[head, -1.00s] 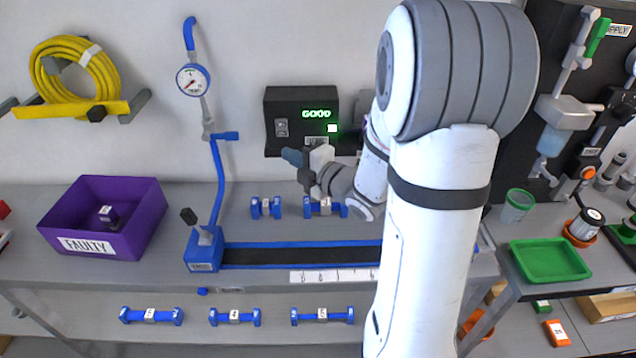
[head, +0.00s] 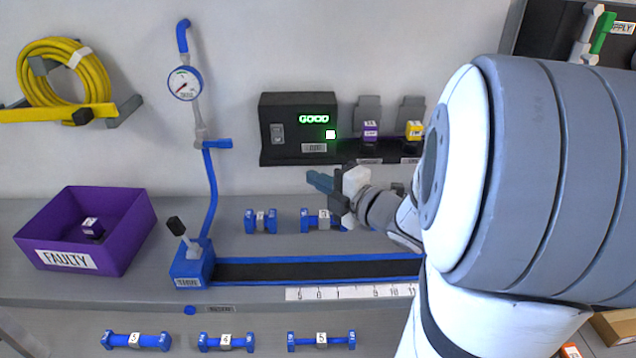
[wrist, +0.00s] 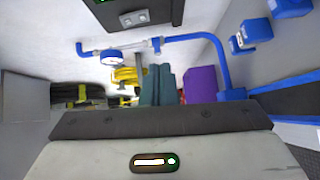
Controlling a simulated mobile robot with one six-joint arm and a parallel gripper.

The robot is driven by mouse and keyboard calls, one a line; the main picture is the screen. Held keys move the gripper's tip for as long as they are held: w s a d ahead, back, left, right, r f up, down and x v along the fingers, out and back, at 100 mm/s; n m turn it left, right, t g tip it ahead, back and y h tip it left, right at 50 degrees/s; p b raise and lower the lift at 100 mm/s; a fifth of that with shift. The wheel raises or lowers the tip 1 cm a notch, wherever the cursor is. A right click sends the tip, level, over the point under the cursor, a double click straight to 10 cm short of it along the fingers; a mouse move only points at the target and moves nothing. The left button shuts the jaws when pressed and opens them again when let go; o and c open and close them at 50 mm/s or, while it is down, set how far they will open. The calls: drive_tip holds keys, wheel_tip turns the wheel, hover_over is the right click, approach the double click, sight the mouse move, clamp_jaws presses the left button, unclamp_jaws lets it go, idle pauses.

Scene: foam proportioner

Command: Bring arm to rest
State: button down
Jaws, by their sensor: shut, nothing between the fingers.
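My arm (head: 545,165) is white and grey, and it fills the right of the head view, bent. My gripper (head: 318,181) reaches left from its wrist, above the back of the bench and below the black box reading GOOD. Its fingers are together and hold nothing. In the wrist view the closed teal fingers (wrist: 162,86) stand up from the palm, with no object between them. The arm hides the right part of the bench.
The black display box (head: 298,129) is on the wall, behind the gripper. Blue couplings (head: 260,221) stand on the bench below it. A pressure gauge (head: 185,83) on a blue pipe and a purple FAULTY bin (head: 85,230) are to the left.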

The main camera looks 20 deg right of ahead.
drive_tip(key=s+d+f+m+g+h+p, duration=0.1)
drive_tip(key=d+f+m+g+h, duration=0.3)
drive_tip(key=m+h, duration=0.8)
drive_tip(key=s+a+m+g+y, duration=0.2)
drive_tip(key=s+a+m+g, duration=0.2)
drive_tip(key=s, duration=0.3)
drive_tip(key=s+a+f+m+g+y, duration=0.1)
drive_tip(key=s+a+m+g+y, duration=0.1)
drive_tip(key=s+a+m+g, duration=0.3)
drive_tip(key=s+m+p, duration=0.1)
drive_tip(key=s, duration=0.2)
drive_tip(key=shift+s+f+m, duration=0.2)
drive_tip(key=shift+s+m, duration=0.1)
drive_tip(key=shift+m, duration=0.1)
idle(0.6)
